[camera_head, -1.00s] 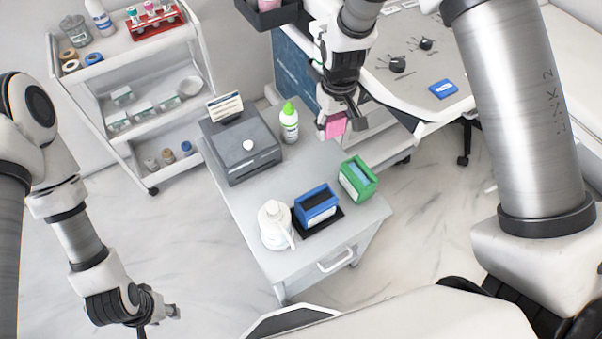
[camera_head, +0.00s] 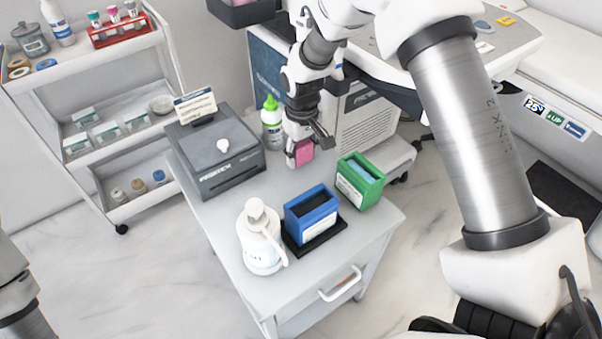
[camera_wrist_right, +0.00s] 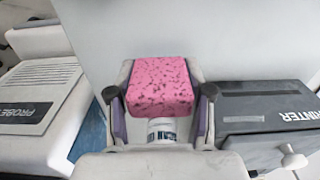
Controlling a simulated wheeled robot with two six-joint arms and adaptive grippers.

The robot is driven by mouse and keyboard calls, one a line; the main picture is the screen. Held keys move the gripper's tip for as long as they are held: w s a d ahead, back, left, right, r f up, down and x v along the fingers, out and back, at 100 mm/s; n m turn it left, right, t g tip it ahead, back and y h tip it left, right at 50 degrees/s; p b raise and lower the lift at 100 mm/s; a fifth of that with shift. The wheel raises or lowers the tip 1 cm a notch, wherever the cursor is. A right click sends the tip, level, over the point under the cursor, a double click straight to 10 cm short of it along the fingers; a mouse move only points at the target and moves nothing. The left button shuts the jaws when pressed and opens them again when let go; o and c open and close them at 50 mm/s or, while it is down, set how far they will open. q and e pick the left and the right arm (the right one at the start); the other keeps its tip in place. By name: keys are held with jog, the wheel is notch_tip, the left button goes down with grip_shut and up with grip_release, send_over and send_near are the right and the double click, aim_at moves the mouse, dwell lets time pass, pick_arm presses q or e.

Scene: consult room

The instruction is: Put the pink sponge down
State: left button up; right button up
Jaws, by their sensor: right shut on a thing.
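The pink sponge (camera_head: 304,152) is held in my right gripper (camera_head: 300,160), over the back of the grey cart top (camera_head: 222,222). The right wrist view shows the sponge (camera_wrist_right: 160,84) large, with dark speckles, between the two fingers of my right gripper (camera_wrist_right: 160,98). I cannot tell whether its underside touches the cart top. Part of my left arm shows at the left edge, but its gripper is out of the picture.
The cart also bears a printer (camera_head: 214,160), a green-capped bottle (camera_head: 272,126) close beside my right gripper, a white pump bottle (camera_head: 262,247), a blue box (camera_head: 311,216) and a green box (camera_head: 360,183). Bare cart top lies in front of the sponge.

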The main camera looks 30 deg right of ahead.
aim_at(302, 174)
jog(key=shift+f+b, duration=0.4)
jog(key=shift+f, duration=2)
jog(key=o, duration=1.3)
jog(key=shift+f, duration=0.2)
jog(key=shift+o, duration=0.2)
notch_tip(302, 174, up, 12)
jog(key=p, duration=0.2)
jog(key=shift+r+p, duration=0.2)
jog(key=shift+p, duration=0.1)
